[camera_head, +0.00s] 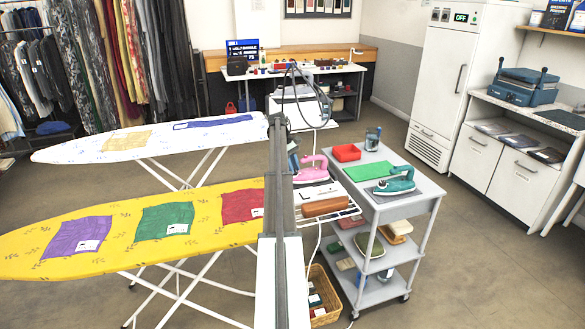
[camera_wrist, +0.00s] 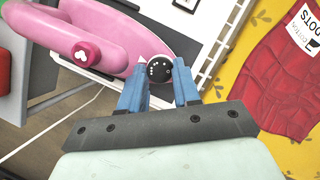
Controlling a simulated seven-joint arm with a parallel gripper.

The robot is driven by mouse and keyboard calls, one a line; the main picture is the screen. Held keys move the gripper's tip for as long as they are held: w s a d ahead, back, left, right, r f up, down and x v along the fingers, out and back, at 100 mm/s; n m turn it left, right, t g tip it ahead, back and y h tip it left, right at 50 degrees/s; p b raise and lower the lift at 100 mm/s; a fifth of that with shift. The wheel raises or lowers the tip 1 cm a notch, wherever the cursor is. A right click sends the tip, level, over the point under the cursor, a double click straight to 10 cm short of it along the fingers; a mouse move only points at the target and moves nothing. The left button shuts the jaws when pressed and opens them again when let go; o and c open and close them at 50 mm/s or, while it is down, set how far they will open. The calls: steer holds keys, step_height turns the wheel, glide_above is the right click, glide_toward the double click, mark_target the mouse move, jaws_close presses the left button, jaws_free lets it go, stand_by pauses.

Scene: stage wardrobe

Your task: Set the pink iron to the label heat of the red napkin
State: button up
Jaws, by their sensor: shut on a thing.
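The pink iron (camera_head: 312,172) rests on a white stand beside the ironing boards; its pink body (camera_wrist: 95,28) fills the upper left of the wrist view. My gripper (camera_wrist: 161,74) has its blue fingers shut on the iron's dial (camera_wrist: 159,69), a dark round knob marked with several white dots. I cannot tell which setting it is at. The red napkin (camera_head: 242,206) lies flat at the right end of the yellow board, and it also shows in the wrist view (camera_wrist: 292,92). Its white label (camera_wrist: 305,25) is cut off and turned; "DOTS" is readable, but the number is not clear.
The yellow ironing board (camera_head: 40,240) also bears purple (camera_head: 78,238) and green napkins (camera_head: 163,221). A white board (camera_head: 90,149) stands behind. A grey cart (camera_head: 420,185) with a teal iron (camera_head: 394,183) and red tray (camera_head: 347,152) stands close right. Floor farther right is clear.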

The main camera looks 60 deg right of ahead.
steer(key=shift+m+y, duration=0.3)
steer(key=shift+m, duration=0.6)
steer(key=o, duration=1.1)
steer(key=shift+d+r, duration=0.1)
steer(key=shift+v, duration=3.7)
